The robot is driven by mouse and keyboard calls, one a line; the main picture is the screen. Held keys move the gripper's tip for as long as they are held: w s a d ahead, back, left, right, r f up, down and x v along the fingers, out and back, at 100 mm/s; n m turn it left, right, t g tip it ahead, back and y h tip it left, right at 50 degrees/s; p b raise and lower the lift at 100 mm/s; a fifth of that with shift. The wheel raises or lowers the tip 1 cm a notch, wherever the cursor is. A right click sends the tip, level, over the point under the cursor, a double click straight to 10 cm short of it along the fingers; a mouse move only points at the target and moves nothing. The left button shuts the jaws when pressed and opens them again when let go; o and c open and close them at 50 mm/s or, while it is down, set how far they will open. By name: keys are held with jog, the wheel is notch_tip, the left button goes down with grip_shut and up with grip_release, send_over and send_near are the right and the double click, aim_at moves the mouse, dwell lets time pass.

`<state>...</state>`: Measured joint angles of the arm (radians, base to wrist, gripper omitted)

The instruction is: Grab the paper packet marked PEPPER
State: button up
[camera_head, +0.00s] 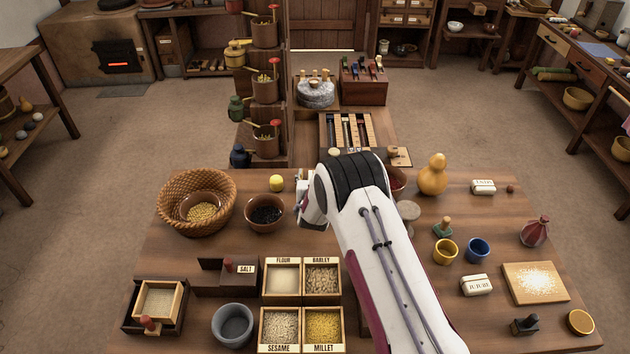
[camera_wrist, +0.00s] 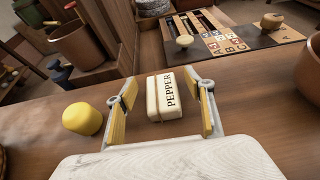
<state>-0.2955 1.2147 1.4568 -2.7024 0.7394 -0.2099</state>
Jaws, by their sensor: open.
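The paper packet marked PEPPER (camera_wrist: 165,97) is a small cream block with dark lettering, lying on the wooden table. In the wrist view it sits between and slightly beyond my gripper's (camera_wrist: 162,103) two yellow-padded fingers. The fingers are spread apart, with nothing held; the right finger is close to the packet's right side, and I cannot tell if it touches. In the head view my gripper (camera_head: 301,190) is low over the table's back part, mostly hidden by my arm, and the packet cannot be made out there.
A yellow round object (camera_wrist: 82,118) stands left of my gripper; it also shows in the head view (camera_head: 277,183). A bowl of dark grains (camera_head: 265,212) is nearby.

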jog(key=shift+x, duration=0.75)
jog(key=c, duration=1.1)
